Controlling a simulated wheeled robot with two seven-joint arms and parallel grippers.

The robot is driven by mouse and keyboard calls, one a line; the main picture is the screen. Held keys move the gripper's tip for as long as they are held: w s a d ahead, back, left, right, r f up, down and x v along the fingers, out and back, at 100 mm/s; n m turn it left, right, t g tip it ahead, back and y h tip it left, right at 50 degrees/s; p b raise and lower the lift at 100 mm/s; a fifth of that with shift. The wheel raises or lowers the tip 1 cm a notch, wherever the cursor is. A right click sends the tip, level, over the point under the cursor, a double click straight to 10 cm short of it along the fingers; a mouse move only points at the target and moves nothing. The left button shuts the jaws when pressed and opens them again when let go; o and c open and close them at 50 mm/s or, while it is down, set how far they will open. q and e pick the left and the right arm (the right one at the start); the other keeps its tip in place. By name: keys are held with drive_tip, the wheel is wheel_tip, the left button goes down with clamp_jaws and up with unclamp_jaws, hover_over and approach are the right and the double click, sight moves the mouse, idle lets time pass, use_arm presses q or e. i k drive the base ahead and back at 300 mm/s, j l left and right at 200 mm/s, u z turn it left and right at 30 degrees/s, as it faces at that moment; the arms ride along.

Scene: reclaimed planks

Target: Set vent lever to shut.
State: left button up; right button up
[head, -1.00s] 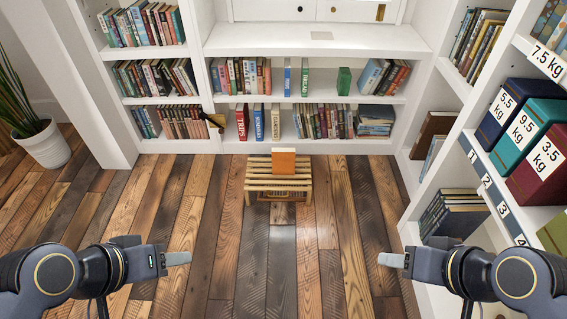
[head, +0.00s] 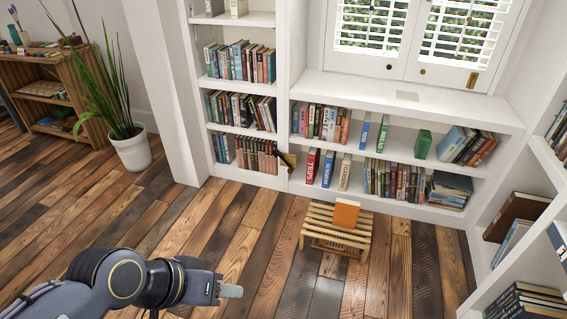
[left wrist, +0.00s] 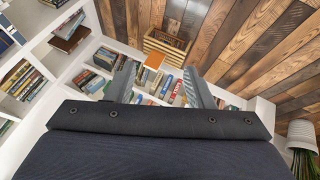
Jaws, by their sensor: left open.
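A small dark piece with a brass-coloured part (head: 287,160) juts from the bookcase upright beside the lower shelves in the head view. It may be the vent lever, but it is too small to tell its setting. A small brass-coloured fitting (head: 473,80) sits low on the right shutter panel; I cannot tell whether it is a lever. My left gripper (head: 230,291) is low at the front, over the floor and far from both fittings. The left wrist view shows its two fingers (left wrist: 162,88) apart with nothing held. My right gripper is out of view.
A slatted wooden stool (head: 320,222) with an orange book (head: 346,213) stands before the white bookcase (head: 400,93). A potted plant (head: 130,152) and a wooden shelf unit (head: 80,85) are at the left. The plank floor (head: 190,225) is clear between them.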

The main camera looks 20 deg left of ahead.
sight(275, 152)
drive_tip(key=i+j+z, duration=0.15)
drive_tip(key=i+j, duration=0.15)
drive_tip(key=i, duration=0.3)
drive_tip(key=i+j+z, duration=0.15)
drive_tip(key=i+j, duration=0.2)
drive_tip(key=i, duration=0.2)
drive_tip(key=i+j+z, duration=0.15)
drive_tip(key=i+j, duration=0.25)
drive_tip(key=i, duration=0.15)
